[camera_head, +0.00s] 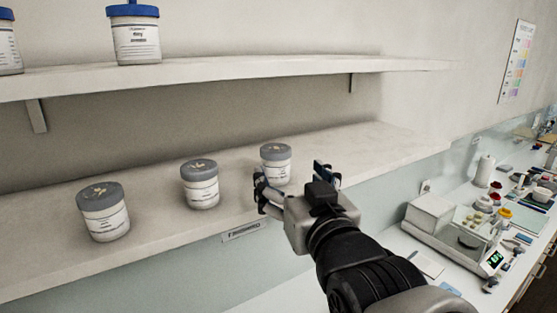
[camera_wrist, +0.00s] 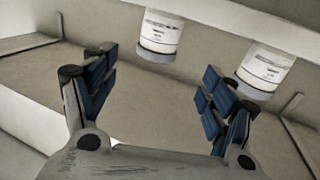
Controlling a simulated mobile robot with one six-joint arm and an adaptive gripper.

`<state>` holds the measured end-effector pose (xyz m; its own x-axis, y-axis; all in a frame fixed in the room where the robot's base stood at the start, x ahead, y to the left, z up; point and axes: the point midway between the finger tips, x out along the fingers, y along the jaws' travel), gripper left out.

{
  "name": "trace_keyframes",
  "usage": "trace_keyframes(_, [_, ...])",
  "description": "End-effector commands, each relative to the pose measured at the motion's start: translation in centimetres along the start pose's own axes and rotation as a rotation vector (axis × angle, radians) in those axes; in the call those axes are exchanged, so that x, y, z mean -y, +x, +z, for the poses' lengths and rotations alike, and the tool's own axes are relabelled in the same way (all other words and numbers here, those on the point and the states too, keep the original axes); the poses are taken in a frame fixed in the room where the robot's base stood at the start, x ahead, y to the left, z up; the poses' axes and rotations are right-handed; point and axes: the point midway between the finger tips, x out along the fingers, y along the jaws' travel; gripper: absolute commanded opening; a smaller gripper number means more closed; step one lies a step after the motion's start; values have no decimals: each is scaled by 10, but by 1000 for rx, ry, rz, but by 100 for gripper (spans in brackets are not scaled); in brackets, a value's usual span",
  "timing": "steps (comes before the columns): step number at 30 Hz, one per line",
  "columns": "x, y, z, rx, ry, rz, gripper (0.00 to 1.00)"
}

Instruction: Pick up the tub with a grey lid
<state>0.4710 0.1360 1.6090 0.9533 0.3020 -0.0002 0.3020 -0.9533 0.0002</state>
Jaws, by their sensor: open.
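Three white tubs with grey lids stand upright on the lower shelf in the head view: one at the left (camera_head: 104,213), one in the middle (camera_head: 200,185) and one at the right (camera_head: 276,164). My gripper (camera_head: 292,178) is open at the right-hand tub, its fingers in front of and beside that tub's lower part. In the wrist view the picture is upside down. One tub (camera_wrist: 160,35) appears between and beyond the open fingers of my gripper (camera_wrist: 158,70), apart from them. Another tub (camera_wrist: 265,69) shows beyond the right finger.
The lower shelf (camera_head: 350,144) is bare to the right of the tubs. An upper shelf (camera_head: 250,70) runs above, with a blue-lidded tub (camera_head: 135,38) and another at the left edge. A counter with a balance (camera_head: 455,240) and small items lies below right.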

Motion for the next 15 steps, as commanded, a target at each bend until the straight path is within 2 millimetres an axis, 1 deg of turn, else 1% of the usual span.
trace_keyframes(1, [0,11,0,4,0,0,77])
trace_keyframes(3, [0,24,1,5,0,0,77])
trace_keyframes(6, [0,42,0,3,0,0,77])
trace_keyframes(9, [0,56,0,2,0,0,77])
trace_keyframes(15, [0,68,1,1,0,1,77])
